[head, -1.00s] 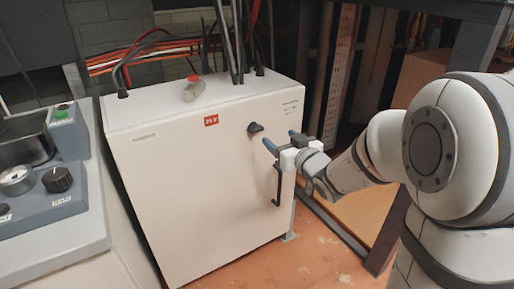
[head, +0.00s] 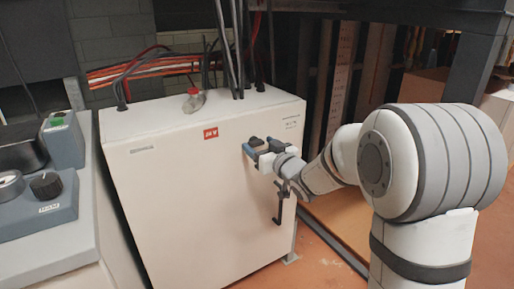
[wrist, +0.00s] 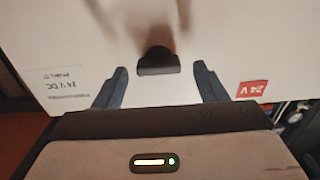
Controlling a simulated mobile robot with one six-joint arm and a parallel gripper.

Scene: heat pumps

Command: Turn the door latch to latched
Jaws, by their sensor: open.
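The door latch is a small black knob (wrist: 158,61) on the white cabinet door. In the wrist view it lies between and just beyond the two fingertips, with its bar running across the picture. My gripper (wrist: 158,82) is open, one finger on each side of the latch, and no contact shows. In the head view my gripper (head: 256,147) is in front of the upper right of the cabinet door (head: 190,200) and hides most of the latch. A black door handle (head: 280,205) is below my gripper.
A red 24 V label (head: 210,133) is left of my gripper. A small bottle with a red cap (head: 193,99) and cables stand on the cabinet top. A grey control console (head: 45,200) is at the left. Dark metal framing stands at the right.

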